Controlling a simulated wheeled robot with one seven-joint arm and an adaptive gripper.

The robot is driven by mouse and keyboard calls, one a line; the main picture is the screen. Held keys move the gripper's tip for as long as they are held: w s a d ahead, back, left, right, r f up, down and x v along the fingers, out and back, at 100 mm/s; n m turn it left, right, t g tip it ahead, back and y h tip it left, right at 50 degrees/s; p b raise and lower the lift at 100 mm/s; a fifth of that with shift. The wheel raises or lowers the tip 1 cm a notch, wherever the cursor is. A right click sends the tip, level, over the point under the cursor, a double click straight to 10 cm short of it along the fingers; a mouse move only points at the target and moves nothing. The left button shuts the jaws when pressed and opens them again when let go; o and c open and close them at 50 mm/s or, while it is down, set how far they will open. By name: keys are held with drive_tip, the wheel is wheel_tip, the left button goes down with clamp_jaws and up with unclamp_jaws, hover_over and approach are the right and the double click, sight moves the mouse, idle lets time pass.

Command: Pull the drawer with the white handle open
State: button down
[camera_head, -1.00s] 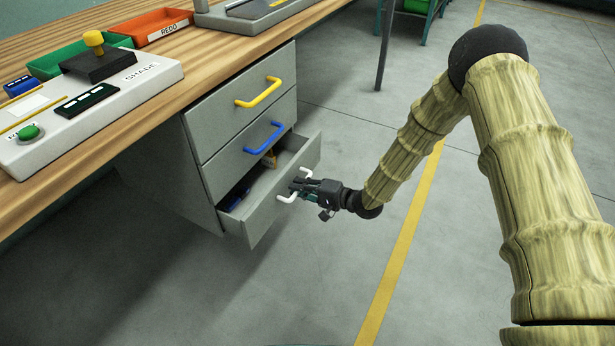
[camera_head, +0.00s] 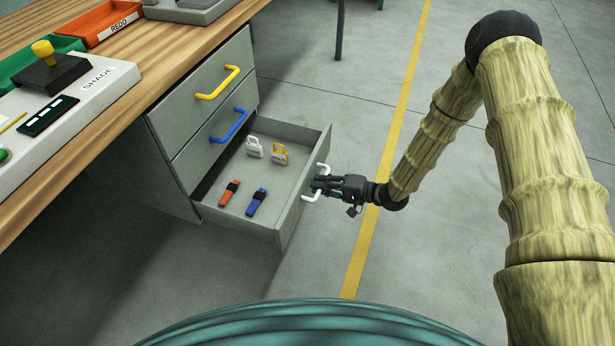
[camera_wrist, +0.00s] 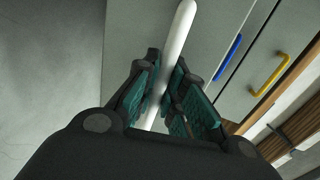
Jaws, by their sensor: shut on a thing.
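The bottom drawer (camera_head: 232,214) of the grey cabinet stands well out from the cabinet, and its inside shows. Its white handle (camera_head: 323,169) is on the drawer front. My gripper (camera_head: 318,185) is shut on this handle. In the wrist view the white handle (camera_wrist: 179,32) runs between the teal finger pads of my gripper (camera_wrist: 166,92). Part of the handle is hidden by the fingers in the head view.
In the drawer lie a white padlock-like item (camera_head: 254,148), a yellow-white one (camera_head: 280,154), an orange item (camera_head: 230,193) and a blue item (camera_head: 256,202). Drawers with a yellow handle (camera_head: 217,83) and a blue handle (camera_head: 229,125) are shut above. Open floor lies right of the drawer.

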drive_tip(key=shift+f+v, duration=0.15)
drive_tip(key=shift+v, duration=0.5)
drive_tip(key=shift+f+v, duration=0.15)
drive_tip(key=shift+v, duration=0.5)
drive_tip(key=c, duration=1.5)
unclamp_jaws()
drive_tip(key=shift+d, duration=0.1)
drive_tip(key=v, duration=1.2)
